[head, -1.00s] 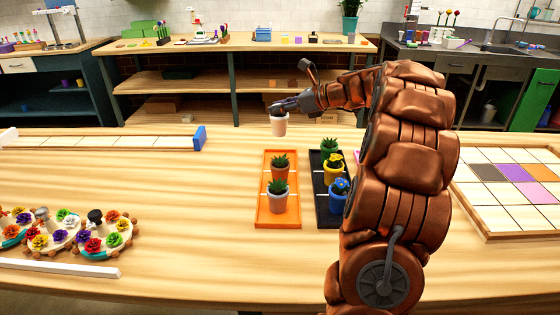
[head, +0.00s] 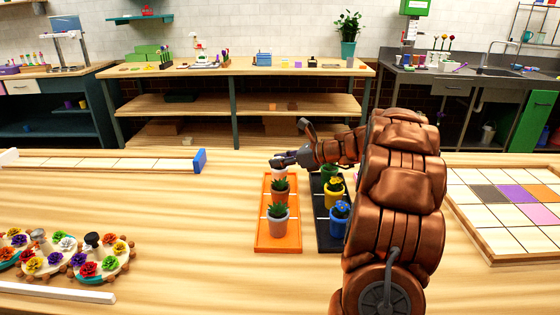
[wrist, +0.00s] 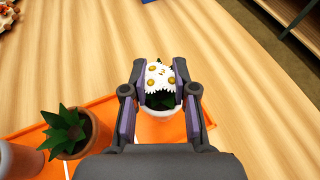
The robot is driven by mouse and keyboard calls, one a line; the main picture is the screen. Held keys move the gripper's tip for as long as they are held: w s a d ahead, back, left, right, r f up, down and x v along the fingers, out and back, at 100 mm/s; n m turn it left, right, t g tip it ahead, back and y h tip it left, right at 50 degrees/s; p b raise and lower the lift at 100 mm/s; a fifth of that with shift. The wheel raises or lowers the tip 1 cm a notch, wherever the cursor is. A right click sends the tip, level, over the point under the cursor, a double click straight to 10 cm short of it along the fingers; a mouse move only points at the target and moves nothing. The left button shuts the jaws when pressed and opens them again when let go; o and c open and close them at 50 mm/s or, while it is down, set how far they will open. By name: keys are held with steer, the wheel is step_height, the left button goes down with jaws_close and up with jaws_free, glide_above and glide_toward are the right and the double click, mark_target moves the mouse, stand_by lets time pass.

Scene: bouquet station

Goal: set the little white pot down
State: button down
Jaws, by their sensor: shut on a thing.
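The little white pot holds a plant with white, yellow-centred flowers (wrist: 162,78). In the wrist view the pot's pale rim (wrist: 163,106) shows between the fingers of my gripper (wrist: 161,100), which is shut on it. In the head view my gripper (head: 280,164) is over the far end of the orange tray (head: 277,242), and the pot (head: 279,173) shows just below the fingers, behind a terracotta pot. I cannot tell whether its base touches the tray.
On the orange tray stand a terracotta succulent pot (head: 280,193) and a grey one (head: 278,220). A black tray (head: 326,240) with a yellow pot (head: 333,196) and a blue pot (head: 340,220) is close on the right.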

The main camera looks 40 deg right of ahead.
steer(key=c, duration=0.9)
jaws_free()
steer(key=shift+f, duration=0.1)
steer(key=shift+s+d+r, duration=0.1)
steer(key=shift+s+r, duration=0.05)
steer(key=shift+r, duration=0.05)
steer(key=v, duration=1.1)
steer(key=shift+s+r, duration=0.15)
steer(key=shift+s, duration=0.15)
